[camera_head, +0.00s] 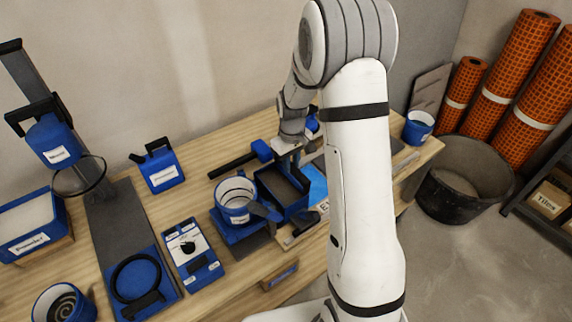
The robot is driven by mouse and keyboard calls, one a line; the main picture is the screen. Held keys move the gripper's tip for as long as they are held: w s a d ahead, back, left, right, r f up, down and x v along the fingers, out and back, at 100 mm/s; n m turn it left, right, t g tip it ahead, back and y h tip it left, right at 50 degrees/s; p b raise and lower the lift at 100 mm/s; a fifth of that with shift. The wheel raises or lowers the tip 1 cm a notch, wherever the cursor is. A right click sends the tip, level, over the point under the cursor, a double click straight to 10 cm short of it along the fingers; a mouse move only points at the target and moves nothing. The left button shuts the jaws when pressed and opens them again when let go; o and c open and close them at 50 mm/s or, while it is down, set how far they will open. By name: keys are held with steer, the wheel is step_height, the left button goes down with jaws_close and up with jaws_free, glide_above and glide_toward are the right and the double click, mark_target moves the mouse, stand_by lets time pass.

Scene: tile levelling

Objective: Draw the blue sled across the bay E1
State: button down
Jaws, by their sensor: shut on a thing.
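The bay E1 (322,207) shows as a light blue patch with a partly readable label, just right of the sled. My white arm covers most of the bay, so its far side is hidden.
A blue-and-white pot (236,196) stands close left of the sled. A blue hammer-like tool (262,150) lies behind it. A control box (190,250) and a blue canister (159,168) stand further left. A black tub (468,180) and orange rolls (515,75) are at the right.

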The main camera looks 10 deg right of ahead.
steer(key=w+d, duration=0.4)
steer(key=d, duration=0.7)
steer(key=w+d, duration=0.5)
steer(key=d, duration=0.6)
steer(key=shift+d+p, duration=0.25)
steer(key=shift+p, duration=0.1)
steer(key=shift+w, duration=0.1)
steer(key=c, duration=1.3)
jaws_free()
step_height(320, 180, up, 8)
steer(key=shift+f, duration=0.1)
